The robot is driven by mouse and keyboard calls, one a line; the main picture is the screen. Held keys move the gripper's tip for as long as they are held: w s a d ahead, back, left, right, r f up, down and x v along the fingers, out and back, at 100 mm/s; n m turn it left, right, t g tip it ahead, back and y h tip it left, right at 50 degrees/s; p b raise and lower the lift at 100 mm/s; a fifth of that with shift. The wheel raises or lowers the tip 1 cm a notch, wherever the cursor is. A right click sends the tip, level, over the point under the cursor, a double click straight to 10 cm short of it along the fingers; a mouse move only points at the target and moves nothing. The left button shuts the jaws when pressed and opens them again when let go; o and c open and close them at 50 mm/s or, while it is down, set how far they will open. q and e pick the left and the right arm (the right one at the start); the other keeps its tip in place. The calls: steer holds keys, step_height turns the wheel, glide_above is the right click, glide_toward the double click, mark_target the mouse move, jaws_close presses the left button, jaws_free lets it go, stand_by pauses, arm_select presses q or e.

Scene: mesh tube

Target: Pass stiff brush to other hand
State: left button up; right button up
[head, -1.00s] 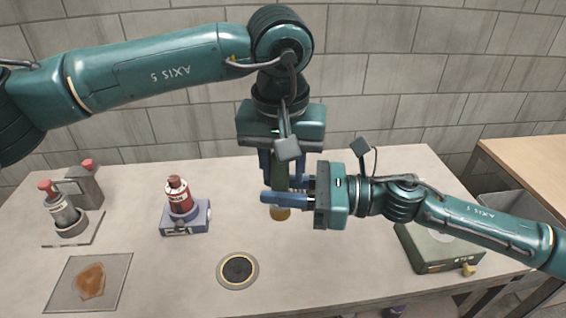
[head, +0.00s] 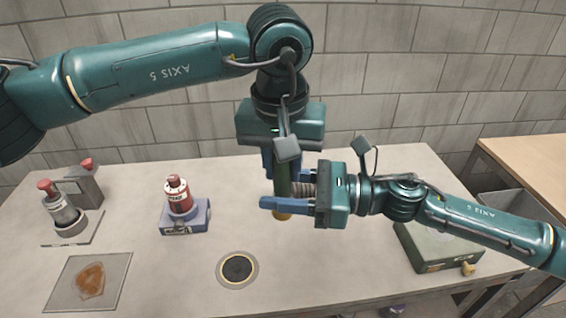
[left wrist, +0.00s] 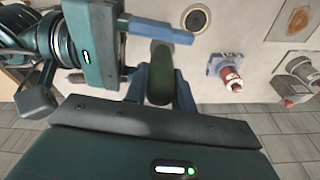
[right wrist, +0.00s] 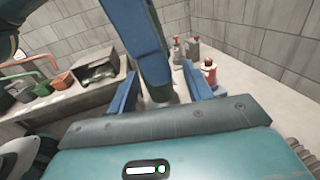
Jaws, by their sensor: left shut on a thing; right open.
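The stiff brush (head: 282,176) has a dark green handle and hangs upright, with a yellowish lower end (head: 283,216). My left gripper (head: 282,167) points down and is shut on its upper part. In the left wrist view the green handle (left wrist: 160,75) sits between the blue left fingers. My right gripper (head: 284,196) comes in from the right, open, with its blue fingers reaching around the lower handle. In the right wrist view the green handle (right wrist: 156,80) shows between the open right fingers. Whether either right finger touches it, I cannot tell.
A red bottle (head: 178,196) stands on a blue-grey block. Grey red-topped containers (head: 62,210) stand at the far left, behind a stained plate (head: 90,283). A round black pad (head: 238,269) lies in front. A green box (head: 437,246) sits at the right.

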steer(key=v, duration=1.1)
steer(key=a+f+m+t, duration=0.45)
steer(key=m+t, duration=0.25)
steer(key=m, duration=0.8)
steer(key=s+d+f+m+t+h, duration=0.1)
steer(key=f+m+h, duration=0.2)
steer(key=f+m, duration=0.2)
steer(key=s+f+m+t+h, duration=0.1)
steer(key=f+m+h, duration=0.3)
steer(key=m, duration=0.7)
steer(key=d+f+m+t+h, duration=0.1)
steer(key=f+m+h, duration=0.2)
steer(key=f+m, duration=0.3)
steer(key=shift+s+d+f+m+t, duration=0.1)
steer(key=shift+s+d+m+t, duration=0.1)
steer(key=shift+m, duration=0.35)
steer(key=shift+s+d+m+t, duration=0.1)
steer(key=shift+s+m+t, duration=0.1)
steer(key=shift+m, duration=0.35)
steer(key=s+d+f+m+g+h, duration=0.2)
steer(key=s+f+m+g+h, duration=0.2)
steer(key=s+f+m, duration=0.4)
step_height(320, 180, down, 2)
steer(key=shift+s+d+f+m, duration=0.1)
steer(key=shift+s+d+m, duration=0.1)
steer(key=shift+m, duration=0.5)
